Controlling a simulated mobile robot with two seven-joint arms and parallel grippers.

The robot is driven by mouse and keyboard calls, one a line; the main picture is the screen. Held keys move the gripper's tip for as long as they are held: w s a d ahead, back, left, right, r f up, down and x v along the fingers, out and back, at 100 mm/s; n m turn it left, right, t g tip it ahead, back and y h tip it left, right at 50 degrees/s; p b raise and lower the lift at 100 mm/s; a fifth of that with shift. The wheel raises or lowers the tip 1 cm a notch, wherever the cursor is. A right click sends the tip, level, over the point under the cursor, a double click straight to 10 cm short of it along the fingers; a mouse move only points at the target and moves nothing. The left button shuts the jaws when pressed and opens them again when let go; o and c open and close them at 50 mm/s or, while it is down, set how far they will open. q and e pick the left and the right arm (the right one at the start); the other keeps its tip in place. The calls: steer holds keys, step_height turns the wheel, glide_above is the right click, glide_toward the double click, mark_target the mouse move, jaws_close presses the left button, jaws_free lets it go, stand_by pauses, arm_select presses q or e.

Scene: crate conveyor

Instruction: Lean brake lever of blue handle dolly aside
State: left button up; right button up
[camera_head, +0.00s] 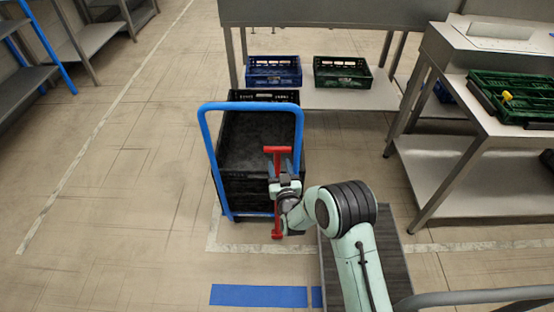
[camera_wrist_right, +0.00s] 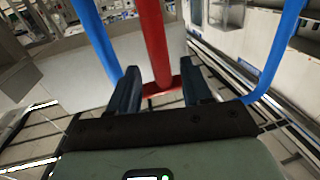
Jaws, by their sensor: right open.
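The dolly's blue handle (camera_head: 207,150) is a tall hoop in the middle of the head view; its bars also flank the right wrist view (camera_wrist_right: 282,45). The red brake lever (camera_head: 277,225) stands roughly upright at the handle's right side, with a crossbar on top. In the right wrist view the lever (camera_wrist_right: 152,40) runs between my fingers. My right gripper (camera_head: 285,186) is open at the lever, one finger on each side of it (camera_wrist_right: 161,80). Whether a finger touches it I cannot tell. My left gripper is out of view.
Black crates (camera_head: 262,190) are stacked on the dolly behind the handle. A blue crate (camera_head: 273,72) and a green crate (camera_head: 343,74) sit on a low shelf at the back. A metal table (camera_head: 480,120) with green crates stands right. The floor at left is clear.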

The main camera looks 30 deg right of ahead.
mark_target(278, 160)
steer(key=shift+b+x, duration=0.3)
steer(key=shift+x, duration=2)
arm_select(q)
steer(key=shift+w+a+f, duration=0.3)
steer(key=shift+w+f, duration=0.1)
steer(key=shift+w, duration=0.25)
